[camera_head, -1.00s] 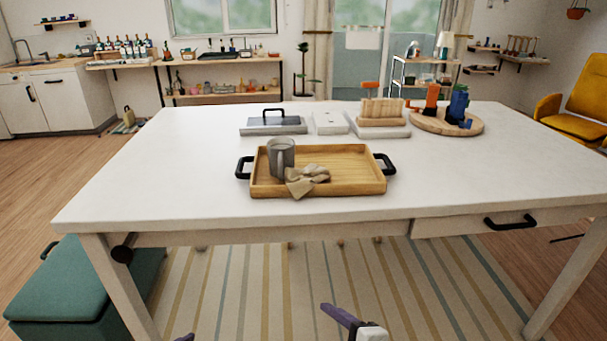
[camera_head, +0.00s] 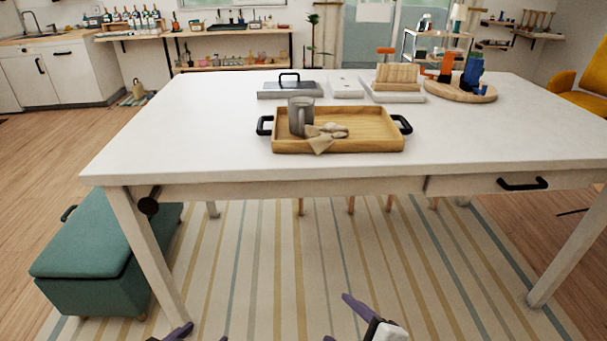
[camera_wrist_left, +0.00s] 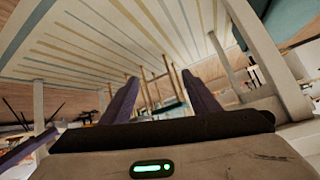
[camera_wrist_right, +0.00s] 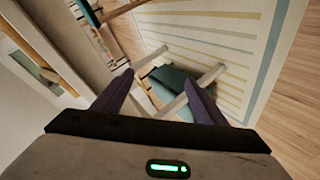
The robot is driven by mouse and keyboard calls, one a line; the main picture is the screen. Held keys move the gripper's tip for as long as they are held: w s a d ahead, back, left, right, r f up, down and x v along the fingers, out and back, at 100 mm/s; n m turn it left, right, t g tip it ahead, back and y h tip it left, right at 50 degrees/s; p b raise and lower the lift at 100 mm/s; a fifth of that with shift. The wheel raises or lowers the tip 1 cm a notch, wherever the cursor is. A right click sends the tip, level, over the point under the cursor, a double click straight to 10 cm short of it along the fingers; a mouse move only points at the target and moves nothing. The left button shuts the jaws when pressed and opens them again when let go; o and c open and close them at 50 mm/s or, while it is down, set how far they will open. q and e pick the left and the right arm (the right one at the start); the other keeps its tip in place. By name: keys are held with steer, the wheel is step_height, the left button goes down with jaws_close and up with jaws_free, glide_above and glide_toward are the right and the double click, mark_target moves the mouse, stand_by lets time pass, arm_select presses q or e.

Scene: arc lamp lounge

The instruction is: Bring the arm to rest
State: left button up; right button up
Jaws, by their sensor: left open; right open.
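My right gripper (camera_head: 337,317) shows at the bottom edge of the head view, low in front of the table, over the striped rug. Its purple fingers stand apart with nothing between them, as the right wrist view (camera_wrist_right: 159,78) also shows. My left gripper (camera_head: 205,332) is only partly in the head view, at the bottom edge left of the right one. In the left wrist view (camera_wrist_left: 160,78) its fingers are apart and empty. Both grippers are below the tabletop and clear of the things on it.
The white table (camera_head: 190,135) stands ahead, with a drawer handle (camera_head: 523,184) at its front. On it are a wooden tray (camera_head: 375,132) with a grey mug (camera_head: 301,116) and beige cloth (camera_head: 325,137). A green ottoman (camera_head: 95,262) stands at left. The rug (camera_head: 270,260) is clear.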

arm_select(q)
steer(key=s+d+f+n, duration=0.1)
steer(key=s+d+f, duration=0.1)
steer(key=s, duration=0.6)
steer(key=s+d+f+n+g+h, duration=0.1)
steer(key=s+d+f, duration=0.2)
steer(key=s+f, duration=0.2)
steer(key=s, duration=0.2)
steer(key=shift+s, duration=0.35)
arm_select(e)
steer(key=s+d+f+m+g+h, duration=0.1)
steer(key=s+d+f+m, duration=0.3)
steer(key=s+f+m, duration=0.2)
steer(key=s+d+f+m+g+h, duration=0.1)
steer(key=s+d+f+m, duration=0.2)
steer(key=s+f+m, duration=0.3)
steer(key=s+m, duration=0.1)
steer(key=s, duration=0.3)
steer(key=shift+s+d, duration=0.35)
steer(key=shift+d, duration=0.05)
